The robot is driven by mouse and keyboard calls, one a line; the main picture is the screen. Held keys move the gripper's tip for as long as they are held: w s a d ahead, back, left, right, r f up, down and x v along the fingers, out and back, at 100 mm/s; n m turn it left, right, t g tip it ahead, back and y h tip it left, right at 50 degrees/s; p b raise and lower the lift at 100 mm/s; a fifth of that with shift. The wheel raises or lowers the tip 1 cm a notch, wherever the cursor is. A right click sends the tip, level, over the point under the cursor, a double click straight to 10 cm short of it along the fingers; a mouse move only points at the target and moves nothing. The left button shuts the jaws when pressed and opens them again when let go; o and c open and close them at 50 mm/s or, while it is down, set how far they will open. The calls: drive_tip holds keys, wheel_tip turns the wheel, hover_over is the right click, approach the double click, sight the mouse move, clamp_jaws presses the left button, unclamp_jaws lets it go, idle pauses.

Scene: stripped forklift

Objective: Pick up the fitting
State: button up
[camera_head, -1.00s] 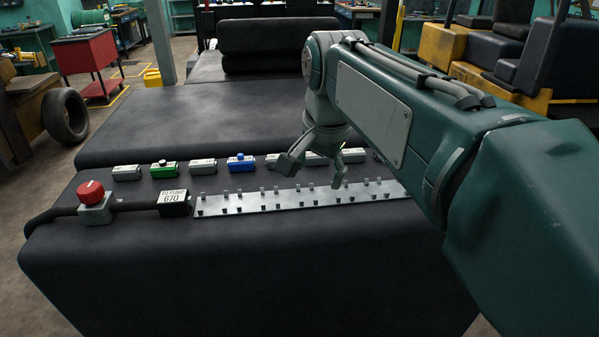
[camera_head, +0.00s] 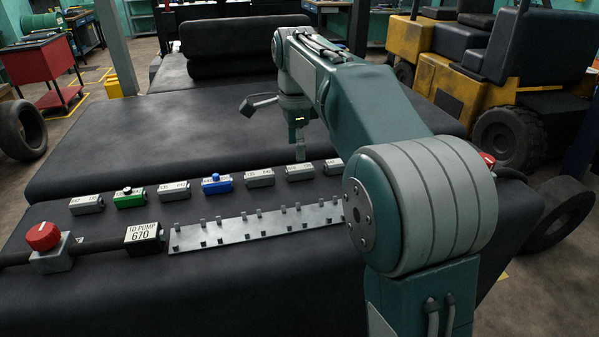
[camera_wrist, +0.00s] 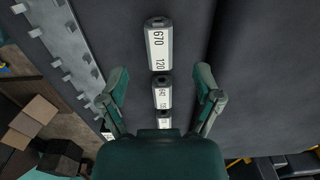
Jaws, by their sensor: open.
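Several small box-shaped fittings stand in a row on the black padded surface; most are grey with white labels. In the wrist view, a grey fitting labelled 670 and 120 (camera_wrist: 158,46) lies beyond my fingertips. A second fitting (camera_wrist: 162,92), apparently labelled 640, lies between the fingers in the picture, and another label is partly hidden by the gripper body. My gripper (camera_head: 280,124) is open and empty, its fingers spread above the far side of the row; it also shows in the wrist view (camera_wrist: 163,84).
A metal strip with upright pegs (camera_head: 262,225) lies in front of the row. Left of it are a block labelled TO PUMP 670 (camera_head: 145,237), a dark hose and a red knob (camera_head: 43,237). The padded surface behind the row (camera_head: 170,130) is bare.

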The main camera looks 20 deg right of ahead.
sight(300, 167)
drive_tip(key=f, duration=0.5)
drive_tip(key=shift+d+f, duration=0.35)
drive_tip(key=shift+f, duration=0.05)
clamp_jaws()
